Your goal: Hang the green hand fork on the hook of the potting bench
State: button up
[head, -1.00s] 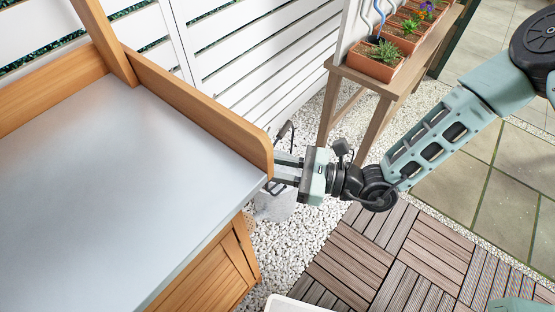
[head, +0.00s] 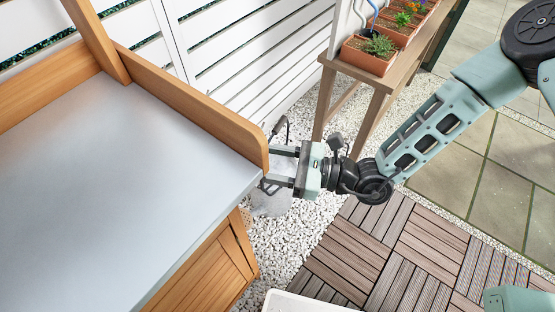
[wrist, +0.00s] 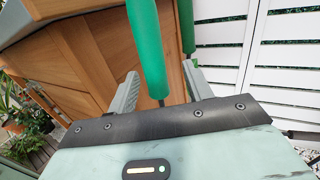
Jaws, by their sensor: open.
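My gripper (head: 267,167) is at the right side of the potting bench (head: 130,170), just beyond the raised wooden edge, with its fingers apart. In the wrist view my gripper (wrist: 160,70) has a green handle (wrist: 148,45) between its open fingers. That handle runs down from the top edge to a dark shaft. A second green handle (wrist: 187,25) with a dark lower end shows farther back, near the right finger. The tool heads are hidden, so I cannot tell by shape which is the fork. The hook is not visible in either view.
A slatted white fence (head: 240,55) stands behind. A plant stand (head: 345,95) with terracotta planters (head: 368,57) is at the back right. A grey object (head: 270,203) sits on the gravel below my gripper. A white container (head: 300,302) shows at the bottom edge.

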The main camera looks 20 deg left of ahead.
jog(key=w+d, duration=0.1)
jog(key=d, duration=1.6)
jog(key=shift+d+f, duration=0.2)
jog(key=s+d+r+n+g+h+p, duration=0.2)
jog(key=s+r+n+g+h+p, duration=0.3)
jog(key=s+r+n+g+h, duration=0.7)
jog(key=w+d+r+n+t+h+p, duration=0.1)
jog(key=d+r+n+t+h+p, duration=0.1)
jog(key=r+n+t, duration=0.4)
jog(key=w+d+r+n+t+h+p, duration=0.1)
jog(key=d+r+n+t+h+p, duration=0.2)
jog(key=r+n+t, duration=0.3)
notch_tip(320, 180, up, 3)
jog(key=shift+d+r+n+t+h, duration=0.1)
jog(key=shift+d+n+t+h, duration=0.1)
jog(key=shift+n+t+h, duration=0.3)
dwell(0.8)
